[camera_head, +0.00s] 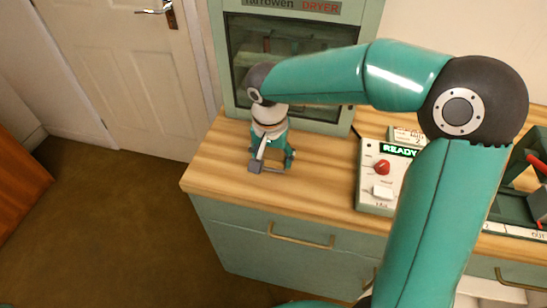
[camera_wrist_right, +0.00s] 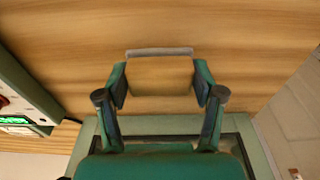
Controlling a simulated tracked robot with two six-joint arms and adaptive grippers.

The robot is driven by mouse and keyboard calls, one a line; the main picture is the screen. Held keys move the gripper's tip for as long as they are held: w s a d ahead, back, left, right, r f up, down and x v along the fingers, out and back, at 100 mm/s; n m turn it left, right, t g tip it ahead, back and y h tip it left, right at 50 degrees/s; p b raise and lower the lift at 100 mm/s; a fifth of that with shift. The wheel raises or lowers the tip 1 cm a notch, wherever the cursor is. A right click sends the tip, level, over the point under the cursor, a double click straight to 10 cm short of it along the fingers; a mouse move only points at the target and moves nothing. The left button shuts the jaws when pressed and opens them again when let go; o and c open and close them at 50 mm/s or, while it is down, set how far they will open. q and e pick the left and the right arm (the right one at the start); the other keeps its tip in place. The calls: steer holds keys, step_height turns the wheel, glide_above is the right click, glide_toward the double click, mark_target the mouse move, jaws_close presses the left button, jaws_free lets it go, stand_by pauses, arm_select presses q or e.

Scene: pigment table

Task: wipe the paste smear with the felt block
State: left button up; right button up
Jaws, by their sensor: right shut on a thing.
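My right gripper (camera_head: 269,163) is above the left part of the wooden worktop (camera_head: 222,170), in front of the dryer cabinet. In the right wrist view its two fingers (camera_wrist_right: 160,80) are shut on the sides of a tan block with a grey strip along its far edge, which I take as the felt block (camera_wrist_right: 160,53). In the head view only a small grey part of the block (camera_head: 256,166) shows at the fingertips. I cannot tell whether it touches the worktop. No paste smear is visible in either view. My left gripper is out of view.
The green dryer cabinet (camera_head: 346,122) stands behind the gripper. A control box (camera_head: 376,207) with a lit READY display and a red knob is to the right. A dark green tray (camera_head: 513,206) lies farther right. Bare worktop surrounds the gripper; its left edge is close.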

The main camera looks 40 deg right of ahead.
steer(key=shift+r+p, duration=1.5)
steer(key=shift+r, duration=1)
